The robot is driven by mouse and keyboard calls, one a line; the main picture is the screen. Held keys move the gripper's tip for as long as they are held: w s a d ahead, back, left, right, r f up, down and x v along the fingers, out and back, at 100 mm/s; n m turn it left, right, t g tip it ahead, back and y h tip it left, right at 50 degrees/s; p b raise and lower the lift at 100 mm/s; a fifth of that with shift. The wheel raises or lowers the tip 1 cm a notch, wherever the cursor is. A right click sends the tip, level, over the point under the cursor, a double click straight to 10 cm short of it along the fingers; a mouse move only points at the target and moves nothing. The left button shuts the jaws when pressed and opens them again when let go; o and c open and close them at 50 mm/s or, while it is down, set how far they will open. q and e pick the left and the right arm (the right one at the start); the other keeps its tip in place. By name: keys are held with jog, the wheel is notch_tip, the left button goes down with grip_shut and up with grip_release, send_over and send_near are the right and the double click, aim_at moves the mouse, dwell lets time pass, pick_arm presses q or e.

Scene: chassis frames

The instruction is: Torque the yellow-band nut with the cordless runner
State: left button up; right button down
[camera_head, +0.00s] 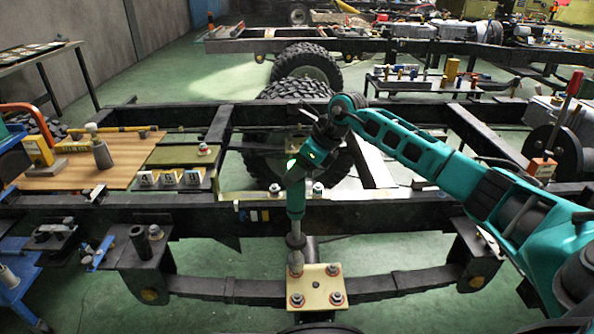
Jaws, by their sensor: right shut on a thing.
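My right gripper (306,162) is shut on the cordless runner, a green tool (296,198) held upright with a grey socket end pointing down. The runner is above a cream plate (317,284) on the leaf spring. A grey fastener (295,262) at the far left corner is right under the socket. My left gripper is not in view.
The dark chassis rail (380,217) runs across behind the plate. A wooden board (75,172) with a bottle and a yellow box lies at left. Numbered blocks (170,178) stand next to it. A large tyre (300,90) is behind my arm.

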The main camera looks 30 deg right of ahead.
jog(key=shift+w+r, duration=0.1)
jog(key=shift+r, duration=0.15)
notch_tip(320, 180, up, 5)
jog(key=p, duration=0.4)
jog(key=shift+f, duration=0.1)
